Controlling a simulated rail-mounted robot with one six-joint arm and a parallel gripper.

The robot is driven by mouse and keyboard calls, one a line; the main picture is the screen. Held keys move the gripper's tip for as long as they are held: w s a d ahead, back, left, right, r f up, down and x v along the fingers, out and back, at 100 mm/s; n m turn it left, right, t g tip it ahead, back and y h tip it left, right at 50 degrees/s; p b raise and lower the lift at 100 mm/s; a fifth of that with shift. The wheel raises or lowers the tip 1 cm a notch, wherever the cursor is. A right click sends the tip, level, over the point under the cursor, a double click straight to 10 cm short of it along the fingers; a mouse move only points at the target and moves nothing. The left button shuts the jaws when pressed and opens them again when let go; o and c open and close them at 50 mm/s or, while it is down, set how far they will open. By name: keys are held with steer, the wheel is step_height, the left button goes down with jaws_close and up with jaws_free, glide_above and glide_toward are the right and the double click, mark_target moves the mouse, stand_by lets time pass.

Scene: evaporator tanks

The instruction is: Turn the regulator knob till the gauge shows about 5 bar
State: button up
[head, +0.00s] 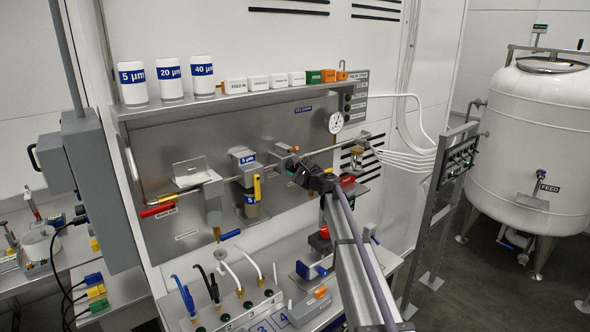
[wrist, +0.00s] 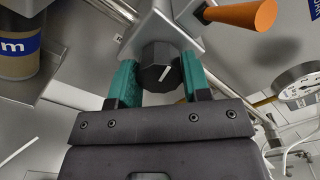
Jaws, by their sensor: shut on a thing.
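The regulator knob (wrist: 160,66) is a dark, many-sided knob with a white mark, under a grey metal body in the wrist view. My gripper (wrist: 158,82) has its two teal fingers on either side of the knob, shut on it. In the head view my gripper (head: 292,168) reaches the pipe line on the steel panel and hides the knob. The round white gauge (head: 336,122) is at the panel's upper right. It also shows slanted at the right edge of the wrist view (wrist: 302,86); its reading is too small to tell.
An orange handle (wrist: 243,15) sticks out close to the knob. A filter housing (head: 245,165) labelled 5 µm hangs left of my gripper. A red-handled valve (head: 158,211) is further left. White canisters (head: 170,80) stand on the shelf above.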

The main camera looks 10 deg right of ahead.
steer(key=shift+n, duration=2.5)
steer(key=o, duration=0.9)
steer(key=v, duration=1.1)
steer(key=shift+r, duration=0.1)
steer(key=shift+w, duration=0.1)
